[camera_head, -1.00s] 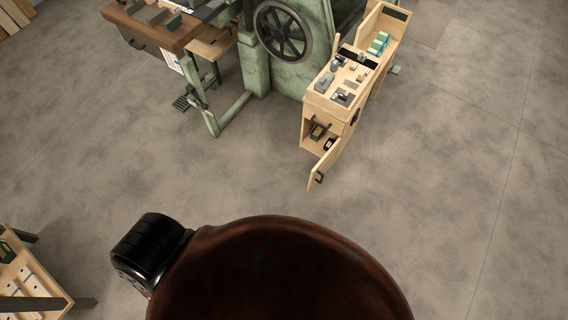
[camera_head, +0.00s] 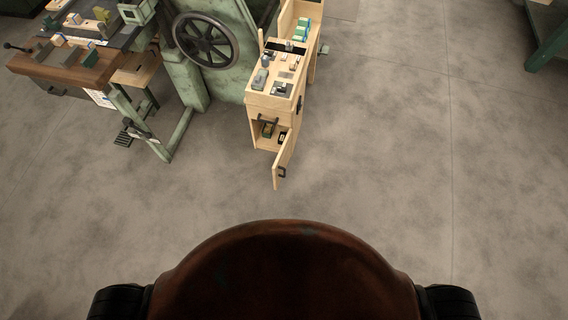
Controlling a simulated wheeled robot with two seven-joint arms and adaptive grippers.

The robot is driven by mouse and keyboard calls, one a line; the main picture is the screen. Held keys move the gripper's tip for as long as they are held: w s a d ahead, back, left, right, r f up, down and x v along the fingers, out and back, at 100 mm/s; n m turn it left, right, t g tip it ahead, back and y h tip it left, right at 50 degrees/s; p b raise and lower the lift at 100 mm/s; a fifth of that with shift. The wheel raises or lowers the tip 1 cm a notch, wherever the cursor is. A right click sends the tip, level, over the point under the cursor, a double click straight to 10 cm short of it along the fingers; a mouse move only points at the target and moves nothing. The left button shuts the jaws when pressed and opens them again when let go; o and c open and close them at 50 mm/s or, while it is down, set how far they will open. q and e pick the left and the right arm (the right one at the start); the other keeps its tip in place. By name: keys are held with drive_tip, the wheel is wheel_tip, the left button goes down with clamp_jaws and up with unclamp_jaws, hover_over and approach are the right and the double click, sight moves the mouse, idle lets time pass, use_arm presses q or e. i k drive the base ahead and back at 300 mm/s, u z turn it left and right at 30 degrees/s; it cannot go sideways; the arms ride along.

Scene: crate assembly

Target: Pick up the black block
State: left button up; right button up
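I cannot single out the black block with certainty. Small dark items lie on the top of the light wooden cabinet (camera_head: 262,103), including a dark piece (camera_head: 283,89) near its front edge. More small dark objects (camera_head: 268,129) sit inside the open lower compartment. A long black area (camera_head: 286,47) lies across the back of the cabinet top. The cabinet stands well ahead of me, and its lower door (camera_head: 284,163) hangs open. Neither of my grippers shows in the view.
A green machine with a dark handwheel (camera_head: 206,39) stands left of the cabinet. A workbench (camera_head: 68,68) with a vise and loose parts is at the far left. A green table (camera_head: 546,42) is at the top right. The concrete floor (camera_head: 390,150) between is clear.

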sight(282, 135)
drive_tip(key=k, duration=0.5)
drive_tip(key=z, duration=0.9)
drive_tip(key=i, duration=1.1)
drive_tip(key=z, duration=0.25)
